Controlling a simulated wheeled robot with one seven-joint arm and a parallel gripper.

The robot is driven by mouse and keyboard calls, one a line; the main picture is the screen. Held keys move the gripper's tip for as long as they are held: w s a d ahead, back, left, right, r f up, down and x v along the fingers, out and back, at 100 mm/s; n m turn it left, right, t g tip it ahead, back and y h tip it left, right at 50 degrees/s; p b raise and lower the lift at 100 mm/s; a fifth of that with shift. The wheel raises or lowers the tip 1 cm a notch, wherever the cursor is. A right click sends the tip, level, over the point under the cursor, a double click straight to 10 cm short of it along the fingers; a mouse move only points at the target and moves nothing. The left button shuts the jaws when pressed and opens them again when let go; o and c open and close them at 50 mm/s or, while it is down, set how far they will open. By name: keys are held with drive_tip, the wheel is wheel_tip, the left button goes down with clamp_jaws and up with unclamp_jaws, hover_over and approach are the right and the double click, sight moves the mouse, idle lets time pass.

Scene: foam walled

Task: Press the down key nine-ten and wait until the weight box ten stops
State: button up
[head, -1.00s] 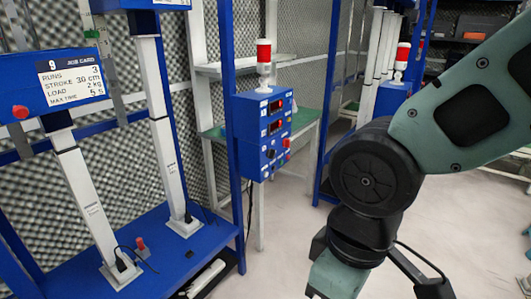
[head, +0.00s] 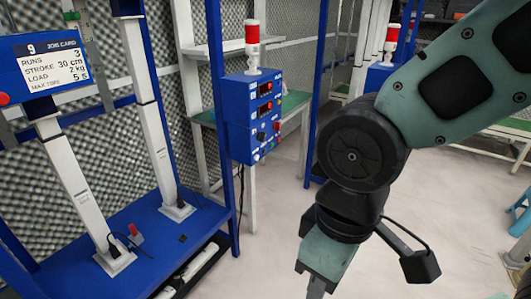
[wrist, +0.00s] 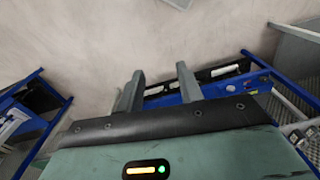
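The blue control box (head: 236,118) hangs on a blue post in the middle of the head view, with small red-lit displays and a few knobs or keys near its lower edge. Their labels are too small to read, so I cannot tell which is the down key nine-ten. A blue box with a job card (head: 58,62) marked 9 sits at the upper left on white columns. I cannot pick out weight box ten for sure. My gripper (wrist: 158,88) shows two fingers apart with nothing between them. It points down, away from the control box, right of it in the head view.
A red and white lamp (head: 252,45) stands on the control box. The blue rig base (head: 145,240) fills the lower left, with a small red item (head: 136,234) on it. A green-topped bench (head: 295,101) stands behind the box.

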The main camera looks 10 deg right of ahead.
clamp_jaws()
idle(1.7)
